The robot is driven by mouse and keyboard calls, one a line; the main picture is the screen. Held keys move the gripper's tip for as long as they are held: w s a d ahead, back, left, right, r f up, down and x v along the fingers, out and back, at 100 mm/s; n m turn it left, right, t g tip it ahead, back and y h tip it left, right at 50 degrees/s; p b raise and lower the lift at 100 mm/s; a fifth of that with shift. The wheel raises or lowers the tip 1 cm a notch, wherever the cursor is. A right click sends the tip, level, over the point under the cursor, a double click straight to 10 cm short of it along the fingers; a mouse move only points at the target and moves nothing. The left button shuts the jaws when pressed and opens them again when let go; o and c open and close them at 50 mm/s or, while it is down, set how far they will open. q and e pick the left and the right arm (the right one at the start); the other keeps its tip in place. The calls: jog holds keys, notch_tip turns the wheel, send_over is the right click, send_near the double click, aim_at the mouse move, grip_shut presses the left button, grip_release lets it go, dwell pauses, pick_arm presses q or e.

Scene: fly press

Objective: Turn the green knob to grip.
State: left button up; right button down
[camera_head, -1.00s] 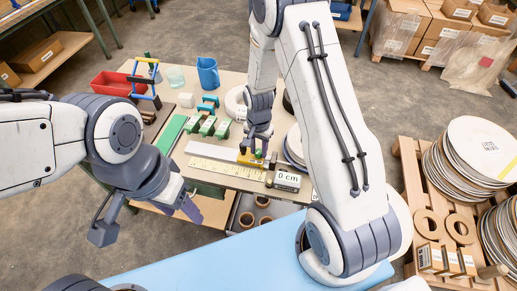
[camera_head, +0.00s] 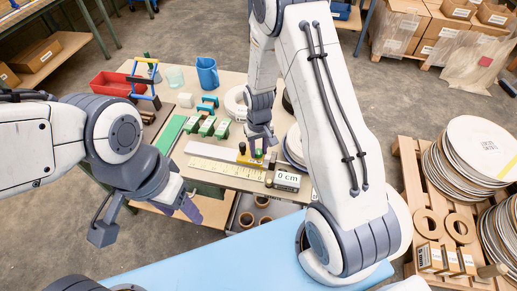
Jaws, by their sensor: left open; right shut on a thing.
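The green knob (camera_head: 259,154) sits on top of a yellow block (camera_head: 246,160) at the end of a flat yellow scale (camera_head: 227,173) on the workbench. My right gripper (camera_head: 259,148) reaches down from above and is shut on the green knob, hiding most of it. A small display (camera_head: 287,179) reading "0 cm" is beside the scale's right end. My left gripper (camera_head: 189,207) is open and empty in front of the bench, well away from the knob.
On the bench (camera_head: 183,154) are a blue jug (camera_head: 208,73), a red bin (camera_head: 113,84), several green-and-white clamps (camera_head: 207,126) and round discs. A pallet (camera_head: 407,164) with stacked discs (camera_head: 478,150) stands on the right. A light blue surface (camera_head: 240,257) lies in front.

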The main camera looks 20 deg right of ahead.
aim_at(258, 151)
jog(key=shift+n, duration=0.9)
jog(key=shift+w, duration=0.1)
jog(key=c, duration=0.8)
grip_release()
jog(key=shift+r, duration=0.1)
notch_tip(258, 151, up, 10)
jog(key=shift+r+b, duration=0.2)
jog(key=shift+b, duration=0.25)
